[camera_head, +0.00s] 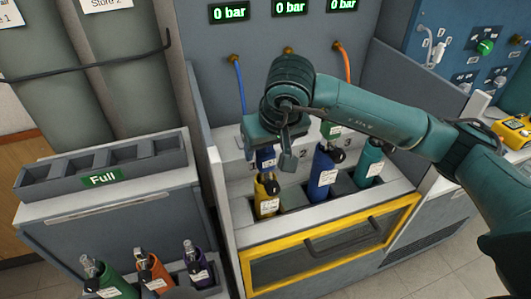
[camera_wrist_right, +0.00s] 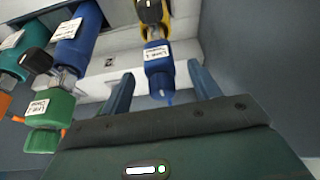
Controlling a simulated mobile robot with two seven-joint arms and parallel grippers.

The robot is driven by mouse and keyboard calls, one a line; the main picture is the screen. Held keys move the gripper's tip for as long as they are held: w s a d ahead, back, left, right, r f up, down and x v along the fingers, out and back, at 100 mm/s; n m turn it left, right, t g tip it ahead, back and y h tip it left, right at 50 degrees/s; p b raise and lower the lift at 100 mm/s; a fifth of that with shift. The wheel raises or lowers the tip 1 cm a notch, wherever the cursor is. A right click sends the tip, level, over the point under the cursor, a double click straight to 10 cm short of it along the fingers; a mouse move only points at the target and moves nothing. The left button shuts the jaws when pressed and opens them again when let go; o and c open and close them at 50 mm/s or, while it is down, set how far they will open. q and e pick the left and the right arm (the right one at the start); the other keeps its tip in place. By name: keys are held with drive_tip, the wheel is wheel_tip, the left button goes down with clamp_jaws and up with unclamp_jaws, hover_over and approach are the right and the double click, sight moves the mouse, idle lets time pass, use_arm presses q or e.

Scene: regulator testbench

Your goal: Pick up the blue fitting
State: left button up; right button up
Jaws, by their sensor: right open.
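The blue fitting (camera_wrist_right: 159,64) is a small blue piece with a white label. In the right wrist view it lies between the two spread fingers of my right gripper (camera_wrist_right: 161,76), with a visible gap on each side. It sits at the yellow cylinder's valve end (camera_wrist_right: 152,14); whether they are joined I cannot tell. In the head view the blue fitting (camera_head: 266,158) is partly hidden by my right gripper (camera_head: 272,152), just above the yellow cylinder (camera_head: 266,197). My right gripper is open and empty. My left gripper is not in view.
A blue cylinder (camera_head: 322,176) with a green fitting (camera_wrist_right: 50,122) and a teal cylinder (camera_head: 369,165) stand to the right in the bench bay. A yellow-framed door (camera_head: 340,246) fronts the bay. An empty rack (camera_head: 60,174) and several cylinders are at left. Hoses hang from the panel.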

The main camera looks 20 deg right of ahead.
drive_tip(key=shift+x, duration=1)
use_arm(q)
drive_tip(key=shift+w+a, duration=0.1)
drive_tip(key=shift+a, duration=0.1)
use_arm(e)
drive_tip(key=shift+w, duration=0.1)
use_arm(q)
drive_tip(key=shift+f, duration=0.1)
use_arm(e)
drive_tip(key=c, duration=0.6)
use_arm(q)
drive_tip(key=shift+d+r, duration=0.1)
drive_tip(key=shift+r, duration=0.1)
use_arm(e)
drive_tip(key=c, duration=0.6)
drive_tip(key=shift+c, duration=0.2)
wheel_tip(320, 180, up, 9)
drive_tip(key=shift+r+b, duration=0.1)
drive_tip(key=shift+b, duration=0.5)
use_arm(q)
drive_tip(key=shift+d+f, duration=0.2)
use_arm(e)
drive_tip(key=shift+r, duration=0.4)
drive_tip(key=shift+d, duration=0.1)
